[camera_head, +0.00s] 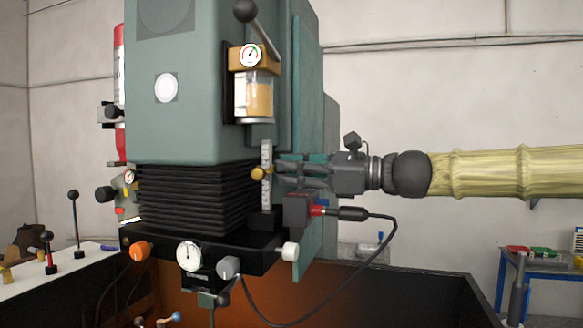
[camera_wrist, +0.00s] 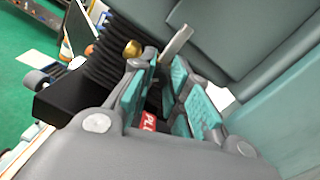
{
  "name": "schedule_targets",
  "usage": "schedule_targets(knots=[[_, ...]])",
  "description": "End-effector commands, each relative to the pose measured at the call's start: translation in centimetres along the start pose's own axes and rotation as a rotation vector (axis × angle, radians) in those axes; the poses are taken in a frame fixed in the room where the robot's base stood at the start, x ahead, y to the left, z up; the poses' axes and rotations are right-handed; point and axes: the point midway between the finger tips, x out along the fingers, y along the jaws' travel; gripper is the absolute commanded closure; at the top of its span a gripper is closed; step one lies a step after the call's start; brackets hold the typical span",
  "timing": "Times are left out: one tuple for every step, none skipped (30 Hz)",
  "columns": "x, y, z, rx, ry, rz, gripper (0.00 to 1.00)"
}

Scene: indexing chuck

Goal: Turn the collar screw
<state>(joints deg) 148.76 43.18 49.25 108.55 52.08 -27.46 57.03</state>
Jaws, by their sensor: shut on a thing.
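A round brass knob (camera_head: 258,174), which looks like the collar screw, sits at the left side of an upright pale graduated bar (camera_head: 266,195) on the machine's front. In the wrist view the brass knob (camera_wrist: 133,49) shows just beyond and left of the left fingertip, outside the jaws. The bar (camera_wrist: 177,42) rises from between the fingertips there. My gripper (camera_head: 280,172) comes in level from the right and its teal-padded fingers (camera_wrist: 168,68) are closed around the bar near the knob's height. The exact contact is partly hidden by the fingers.
Black bellows (camera_head: 195,200) lie left of the bar. A dark block with a red plug (camera_head: 316,210) and a looping cable sits just below my gripper. An oil cup with a gauge (camera_head: 254,95) hangs above. The space at right, around my arm, is clear.

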Motion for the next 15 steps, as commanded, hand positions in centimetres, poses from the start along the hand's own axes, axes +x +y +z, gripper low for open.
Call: schedule_targets(knots=[[-0.04, -0.09, 0.0, 0.0, 0.0, -0.002, 1.0], [-0.04, -0.09, 0.0, 0.0, 0.0, -0.002, 1.0], [-0.04, -0.09, 0.01, 0.0, 0.0, -0.002, 0.79], [-0.04, -0.09, 0.0, -0.001, 0.0, -0.002, 0.74], [-0.04, -0.08, 0.01, -0.001, 0.0, -0.002, 0.69], [-0.03, -0.07, 0.0, -0.001, 0.0, -0.002, 0.61], [-0.02, -0.07, 0.01, -0.001, 0.0, -0.001, 0.59], [-0.02, -0.06, 0.01, -0.001, 0.0, -0.001, 0.59], [-0.01, -0.05, 0.0, -0.001, 0.0, -0.001, 0.59], [0.0, -0.04, 0.01, -0.001, 0.0, -0.001, 0.59], [0.0, -0.03, 0.01, -0.001, 0.0, -0.001, 0.59], [0.01, -0.03, 0.01, -0.001, 0.0, -0.001, 0.59], [0.01, -0.02, 0.0, -0.001, 0.0, 0.0, 0.59], [0.02, -0.02, 0.01, -0.001, 0.0, 0.0, 0.59], [0.0, -0.02, 0.01, -0.001, 0.0, 0.0, 0.59]])
